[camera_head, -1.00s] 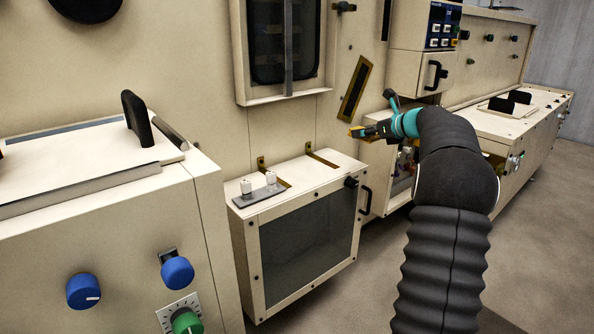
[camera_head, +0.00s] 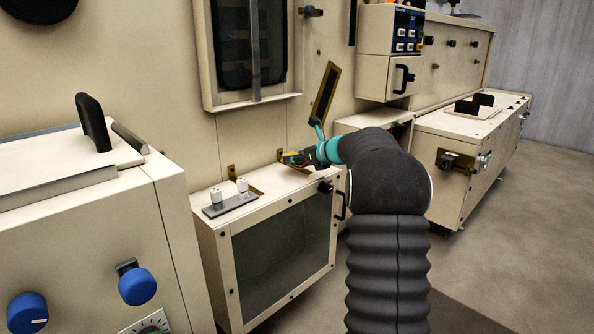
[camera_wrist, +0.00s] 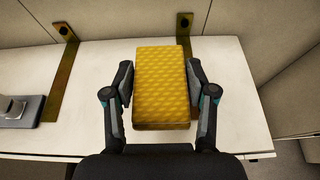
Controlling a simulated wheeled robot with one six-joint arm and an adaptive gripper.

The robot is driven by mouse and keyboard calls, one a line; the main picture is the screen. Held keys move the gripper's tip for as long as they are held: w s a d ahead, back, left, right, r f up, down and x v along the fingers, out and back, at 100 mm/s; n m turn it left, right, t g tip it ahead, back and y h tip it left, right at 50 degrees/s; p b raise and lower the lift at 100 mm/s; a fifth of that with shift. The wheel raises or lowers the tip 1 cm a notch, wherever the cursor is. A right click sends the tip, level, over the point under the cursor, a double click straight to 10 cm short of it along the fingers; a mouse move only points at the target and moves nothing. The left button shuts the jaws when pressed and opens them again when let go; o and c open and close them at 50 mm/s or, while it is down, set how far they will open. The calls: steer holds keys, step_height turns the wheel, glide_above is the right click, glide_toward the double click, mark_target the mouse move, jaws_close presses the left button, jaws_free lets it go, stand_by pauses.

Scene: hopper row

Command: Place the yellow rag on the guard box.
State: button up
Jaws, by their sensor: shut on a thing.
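The yellow rag (camera_wrist: 160,85) is a folded, patterned block between the two fingers of my gripper (camera_wrist: 160,97) in the wrist view. My gripper is shut on it. In the head view my gripper (camera_head: 296,160) is over the right rear part of the guard box (camera_head: 215,232), and only a bit of yellow shows at its tip. The guard box is a cream box with a dark window in front. Its pale top (camera_wrist: 85,100) lies below the rag in the wrist view. I cannot tell whether the rag touches the top.
Brass brackets (camera_wrist: 66,70) join the box to the wall behind. A black handle (camera_head: 340,205) is at the box's right. A machine with blue knobs (camera_head: 137,286) stands at left.

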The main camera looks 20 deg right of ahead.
mark_target(297, 175)
steer(key=shift+f+b, duration=0.45)
steer(key=shift+f, duration=1.35)
steer(key=shift+f, duration=0.25)
steer(key=o, duration=1.1)
steer(key=shift+o, duration=0.2)
steer(key=shift+r, duration=0.1)
